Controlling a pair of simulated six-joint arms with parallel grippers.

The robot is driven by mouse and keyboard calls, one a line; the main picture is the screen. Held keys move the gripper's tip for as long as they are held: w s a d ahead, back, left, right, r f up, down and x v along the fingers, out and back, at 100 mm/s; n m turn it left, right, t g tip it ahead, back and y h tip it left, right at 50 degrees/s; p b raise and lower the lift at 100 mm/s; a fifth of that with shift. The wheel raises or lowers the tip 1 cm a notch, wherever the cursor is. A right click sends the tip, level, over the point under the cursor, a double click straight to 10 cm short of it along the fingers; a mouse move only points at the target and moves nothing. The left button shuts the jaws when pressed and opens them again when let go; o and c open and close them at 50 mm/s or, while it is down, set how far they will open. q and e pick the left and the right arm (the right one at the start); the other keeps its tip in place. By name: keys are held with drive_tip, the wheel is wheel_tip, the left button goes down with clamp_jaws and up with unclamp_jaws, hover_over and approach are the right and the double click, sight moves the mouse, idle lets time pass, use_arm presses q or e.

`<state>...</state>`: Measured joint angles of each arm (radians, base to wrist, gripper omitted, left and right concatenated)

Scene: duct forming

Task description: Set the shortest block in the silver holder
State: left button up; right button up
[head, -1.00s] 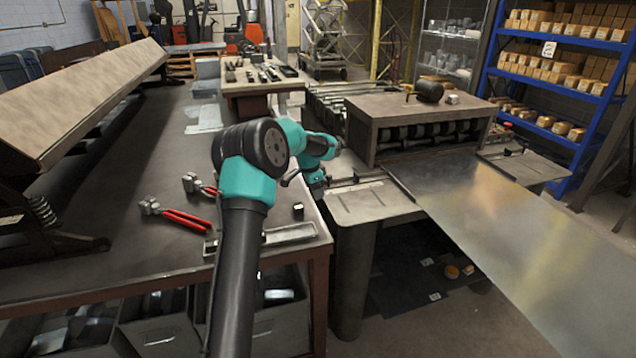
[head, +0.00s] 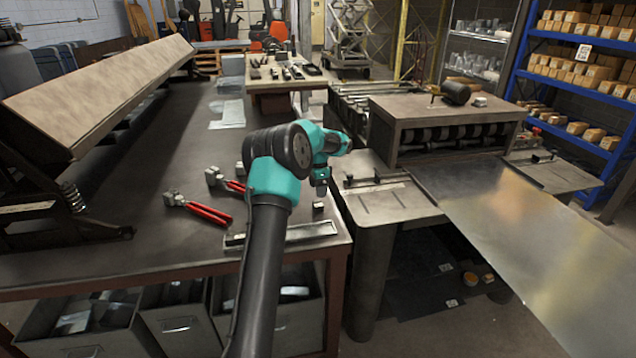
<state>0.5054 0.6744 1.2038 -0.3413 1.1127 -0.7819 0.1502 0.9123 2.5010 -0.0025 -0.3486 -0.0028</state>
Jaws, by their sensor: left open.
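A small silver block (head: 318,207) stands on the dark workbench near its right front corner. A shallow silver tray-like holder (head: 312,231) lies just in front of it at the bench edge, partly hidden behind my arm. My left gripper (head: 321,190) points down close above the small block. It is open, and its fingertips are small and dark, so I cannot tell whether they touch the block. Another small silver piece (head: 240,168) shows partly beside my arm; its height is unclear. My right gripper is not in view.
Two red-handled tools (head: 205,212) with silver heads lie left of my arm. A long tilted beige panel (head: 105,75) stands along the bench's left side. A metal machine table (head: 385,200) stands to the right, across a gap. The bench (head: 150,245) is clear at front left.

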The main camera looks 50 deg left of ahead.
sight(318, 203)
use_arm(q)
wheel_tip(318, 203, down, 6)
drive_tip(key=shift+f, duration=0.25)
clamp_jaws()
idle(0.7)
drive_tip(key=shift+r, duration=0.1)
wheel_tip(318, 203, up, 9)
idle(0.8)
drive_tip(key=shift+d, duration=0.1)
